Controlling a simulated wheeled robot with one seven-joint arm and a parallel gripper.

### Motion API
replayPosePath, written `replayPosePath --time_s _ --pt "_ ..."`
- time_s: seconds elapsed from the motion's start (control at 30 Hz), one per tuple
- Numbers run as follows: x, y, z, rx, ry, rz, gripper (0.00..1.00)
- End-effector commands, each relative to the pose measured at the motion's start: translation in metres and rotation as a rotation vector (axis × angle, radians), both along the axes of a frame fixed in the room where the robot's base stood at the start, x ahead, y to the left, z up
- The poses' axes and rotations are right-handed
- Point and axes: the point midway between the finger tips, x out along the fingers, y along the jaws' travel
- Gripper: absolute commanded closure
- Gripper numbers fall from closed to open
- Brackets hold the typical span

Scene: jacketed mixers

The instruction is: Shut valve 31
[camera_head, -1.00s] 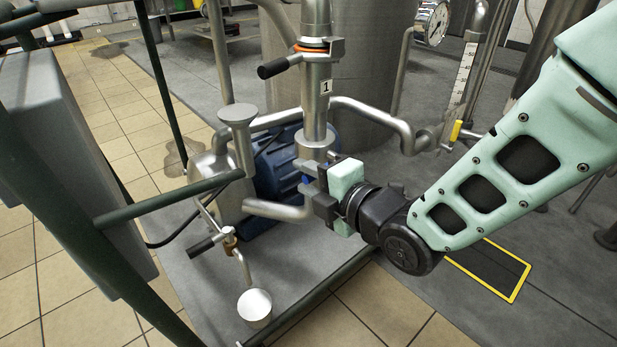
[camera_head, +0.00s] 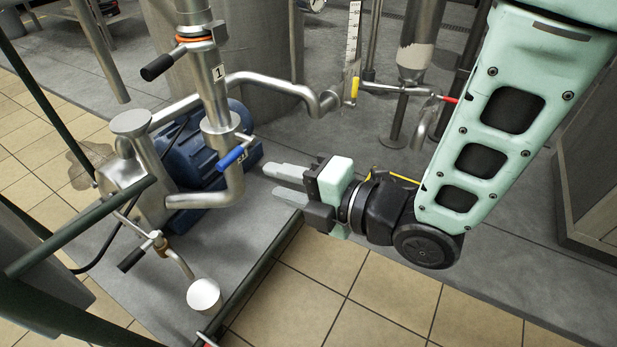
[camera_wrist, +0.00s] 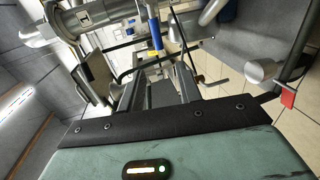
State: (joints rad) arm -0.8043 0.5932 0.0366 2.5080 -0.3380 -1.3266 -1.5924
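A valve with a blue lever handle (camera_head: 232,158) sits low on the vertical steel pipe, below the tag "1". A small tag on the handle is too small to read surely; it may be 31. The lever slants down and left across the pipe. My gripper (camera_head: 270,181) is open and empty, to the right of the handle and apart from it, its fingers pointing left toward the pipe. In the wrist view the blue handle (camera_wrist: 154,32) shows beyond my two spread fingers (camera_wrist: 158,78).
A black-handled valve (camera_head: 160,67) is higher on the same pipe, and another black handle (camera_head: 132,260) is at lower left. A blue pump motor (camera_head: 190,165) stands behind the pipe. A red handle (camera_head: 449,99) is at right. Green rails (camera_head: 85,225) cross at left. Floor at front is clear.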

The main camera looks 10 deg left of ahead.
Motion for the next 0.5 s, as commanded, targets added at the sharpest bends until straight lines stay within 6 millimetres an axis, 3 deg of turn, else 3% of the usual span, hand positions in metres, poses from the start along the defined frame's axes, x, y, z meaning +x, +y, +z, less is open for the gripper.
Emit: replayPosePath --time_s 0.07,0.5 --pt "-0.006 -0.0138 0.0076 -0.002 0.003 0.0 0.65" --pt "-0.0063 -0.019 0.0109 -0.004 0.005 0.004 0.65"
